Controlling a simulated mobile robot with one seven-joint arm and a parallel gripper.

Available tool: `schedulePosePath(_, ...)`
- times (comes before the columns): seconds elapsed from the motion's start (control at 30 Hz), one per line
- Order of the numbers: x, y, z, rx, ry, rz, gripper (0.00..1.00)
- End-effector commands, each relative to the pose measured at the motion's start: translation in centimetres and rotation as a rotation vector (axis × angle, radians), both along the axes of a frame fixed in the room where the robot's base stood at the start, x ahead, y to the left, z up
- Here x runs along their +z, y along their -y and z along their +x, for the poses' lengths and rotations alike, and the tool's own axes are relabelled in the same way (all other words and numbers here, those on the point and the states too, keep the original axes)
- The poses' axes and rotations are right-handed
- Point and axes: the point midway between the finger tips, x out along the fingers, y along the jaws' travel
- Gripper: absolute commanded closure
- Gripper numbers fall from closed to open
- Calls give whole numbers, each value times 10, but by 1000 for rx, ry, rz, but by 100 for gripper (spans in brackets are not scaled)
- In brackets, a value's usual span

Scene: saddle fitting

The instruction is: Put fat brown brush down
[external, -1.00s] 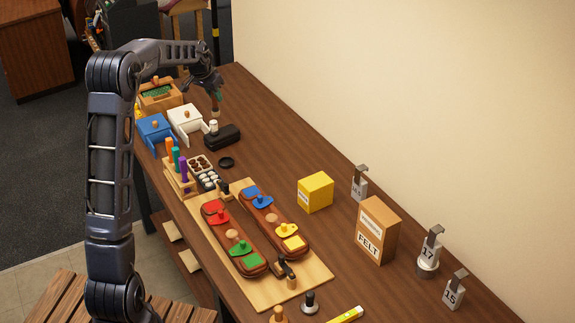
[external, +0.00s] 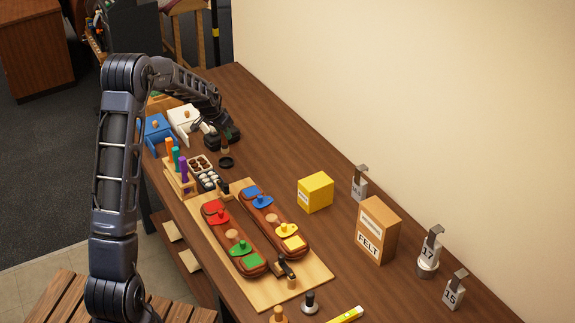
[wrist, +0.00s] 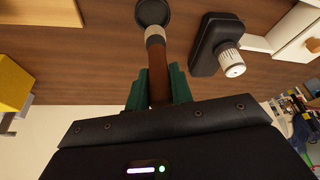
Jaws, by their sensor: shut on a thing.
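The brown brush (wrist: 157,75) is between the green-padded fingers of my gripper (wrist: 160,88) in the wrist view. Its brown handle ends in a pale band, pointing toward a round black dish (wrist: 152,12). In the external view, the brush (external: 225,145) hangs roughly upright below my gripper (external: 222,130), just behind the black dish (external: 227,162). I cannot tell whether its lower end touches the table or the dish. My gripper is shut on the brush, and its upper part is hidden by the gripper.
A black device with a white knob (wrist: 231,62) stands close to the brush. A white drawer box (external: 184,120) and a blue one (external: 157,130) are to the left. A rack of coloured handles (external: 180,175) stands in front.

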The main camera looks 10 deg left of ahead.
Motion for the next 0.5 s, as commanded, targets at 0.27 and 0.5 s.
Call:
schedulePosePath(0.27,-18,0,0,0,-1,0,100)
schedulePosePath(0.5,-49,0,0,0,-1,0,100)
